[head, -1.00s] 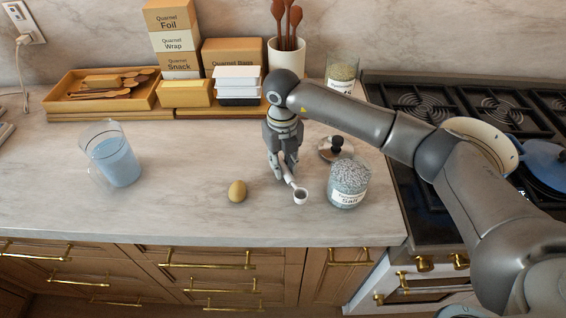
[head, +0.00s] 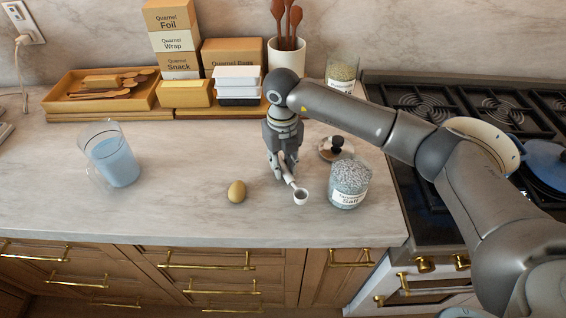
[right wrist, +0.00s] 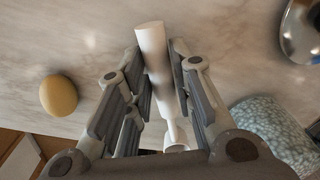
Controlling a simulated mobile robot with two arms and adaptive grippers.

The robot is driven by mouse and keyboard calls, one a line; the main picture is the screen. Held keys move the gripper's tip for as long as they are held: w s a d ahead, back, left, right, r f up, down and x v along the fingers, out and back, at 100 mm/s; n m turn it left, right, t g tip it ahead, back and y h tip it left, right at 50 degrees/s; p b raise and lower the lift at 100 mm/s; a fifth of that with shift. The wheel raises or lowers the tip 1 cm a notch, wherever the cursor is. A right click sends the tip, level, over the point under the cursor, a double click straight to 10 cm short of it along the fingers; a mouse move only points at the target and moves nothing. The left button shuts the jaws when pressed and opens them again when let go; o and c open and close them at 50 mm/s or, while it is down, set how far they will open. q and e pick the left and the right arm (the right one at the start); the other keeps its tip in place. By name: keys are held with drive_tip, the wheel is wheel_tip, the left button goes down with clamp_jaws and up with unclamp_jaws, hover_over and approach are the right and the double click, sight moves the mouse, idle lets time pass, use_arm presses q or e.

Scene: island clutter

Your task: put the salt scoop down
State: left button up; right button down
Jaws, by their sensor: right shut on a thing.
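The white salt scoop (head: 300,195) is in my right gripper (head: 284,174), low over the marble counter, in front of my right arm. In the right wrist view the scoop's pale handle (right wrist: 155,60) runs between the two fingers of the right gripper (right wrist: 157,85), which are shut on it. The small bowl end points toward the counter's front edge, near the salt jar. I cannot tell whether the scoop touches the counter. My left gripper is not in view.
The glass salt jar (head: 349,184) stands just right of the scoop, its lid (head: 336,148) lying behind it. An egg-shaped object (head: 237,191) lies to the left. A jug of blue liquid (head: 115,160) stands farther left. The counter between jug and egg-shaped object is clear.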

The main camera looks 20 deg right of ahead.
drive_tip(key=shift+f+b, duration=0.65)
drive_tip(key=shift+f, duration=0.1)
idle(0.7)
drive_tip(key=c, duration=1.2)
unclamp_jaws()
drive_tip(key=shift+o, duration=0.2)
drive_tip(key=shift+r, duration=0.15)
wheel_tip(320, 180, up, 12)
